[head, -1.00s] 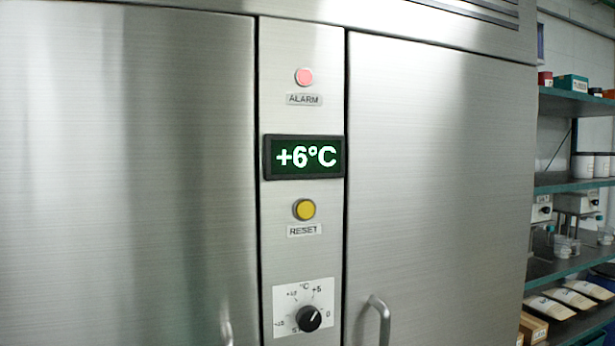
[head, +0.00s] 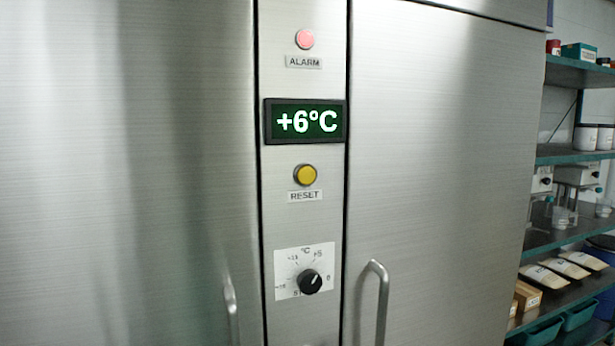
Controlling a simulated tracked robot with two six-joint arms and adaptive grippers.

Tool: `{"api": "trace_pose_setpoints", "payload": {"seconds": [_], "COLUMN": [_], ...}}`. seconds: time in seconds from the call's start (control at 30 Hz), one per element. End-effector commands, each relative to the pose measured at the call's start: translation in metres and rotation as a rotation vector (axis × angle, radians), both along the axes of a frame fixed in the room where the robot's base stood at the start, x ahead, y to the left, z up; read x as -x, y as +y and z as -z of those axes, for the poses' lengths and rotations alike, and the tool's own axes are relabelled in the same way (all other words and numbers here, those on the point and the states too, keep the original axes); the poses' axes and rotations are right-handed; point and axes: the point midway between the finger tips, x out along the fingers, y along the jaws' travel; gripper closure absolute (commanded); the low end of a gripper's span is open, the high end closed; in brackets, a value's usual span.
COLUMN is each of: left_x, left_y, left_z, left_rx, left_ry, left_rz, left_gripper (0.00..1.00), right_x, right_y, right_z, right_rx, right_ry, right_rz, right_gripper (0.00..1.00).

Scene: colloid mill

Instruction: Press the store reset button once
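The yellow round reset button (head: 305,175) sits on the narrow centre panel (head: 275,220) of a steel cabinet, above a label reading RESET (head: 305,196). Above it, a dark display (head: 306,121) shows +6°C in white-green digits. A pink round alarm light (head: 305,39) is higher up, over an ALARM label. A black dial knob (head: 309,281) on a white temperature scale is below the button. Its pointer is towards the upper right, near +5. Neither of my grippers shows in the head view.
Steel doors flank the panel, a left door (head: 120,170) and a right door (head: 440,150). Their bar handles stick out, one left (head: 231,305) and one right (head: 381,300) of the dial. Open shelves (head: 560,155) with jars, boxes and bags stand at the right.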

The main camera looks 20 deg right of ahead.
Motion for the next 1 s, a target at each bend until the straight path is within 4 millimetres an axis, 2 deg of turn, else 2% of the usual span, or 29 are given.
{"api": "trace_pose_setpoints", "payload": {"seconds": [0.03,0.2,1.0], "left_x": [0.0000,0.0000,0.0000], "left_y": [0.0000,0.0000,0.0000], "left_z": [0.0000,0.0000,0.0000], "left_rx": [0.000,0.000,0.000], "left_ry": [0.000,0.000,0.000], "left_rz": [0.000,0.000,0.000], "left_gripper": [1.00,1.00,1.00], "right_x": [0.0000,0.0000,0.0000], "right_y": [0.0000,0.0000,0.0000], "right_z": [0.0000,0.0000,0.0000], "right_rx": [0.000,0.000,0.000], "right_ry": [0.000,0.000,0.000], "right_rz": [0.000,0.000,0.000], "right_gripper": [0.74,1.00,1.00]}}
